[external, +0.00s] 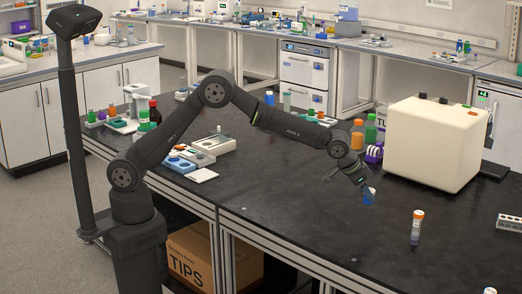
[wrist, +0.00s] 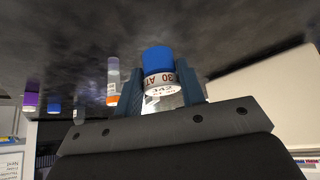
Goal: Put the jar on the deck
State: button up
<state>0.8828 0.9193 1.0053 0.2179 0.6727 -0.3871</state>
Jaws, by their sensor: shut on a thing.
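The jar (wrist: 159,72) has a blue end and a white, printed label, and sits between the blue fingers of my gripper (wrist: 161,95) in the wrist view. My gripper is shut on it, with the blue end pointing away from the palm. In the external view my gripper (external: 368,195) is low over the black bench, left of the orange-capped tube. There the jar is small and mostly hidden by the fingers. I cannot tell for certain which thing is the deck.
An orange-capped tube (external: 416,227) stands on the bench (external: 300,185), right of my gripper. A large cream machine (external: 435,142) and several bottles stand behind. A small rack (external: 510,224) is at the right edge. Trays (external: 203,174) and instruments lie left.

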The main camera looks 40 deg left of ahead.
jog(key=s+d+r+m+g+h, duration=0.1)
jog(key=s+d+m, duration=0.3)
jog(key=s+d, duration=1.7)
jog(key=shift+d+g+h, duration=0.3)
jog(key=shift+d+g, duration=0.1)
jog(key=shift+r, duration=0.1)
jog(key=w+f, duration=0.2)
jog(key=w, duration=0.2)
jog(key=w+f, duration=0.2)
jog(key=w, duration=0.1)
jog(key=w+f, duration=0.3)
jog(key=w, duration=0.1)
jog(key=shift+w+d, duration=0.2)
jog(key=shift+w, duration=0.15)
notch_tip(320, 180, down, 2)
jog(key=shift+f, duration=0.8)
jog(key=shift+f, duration=0.15)
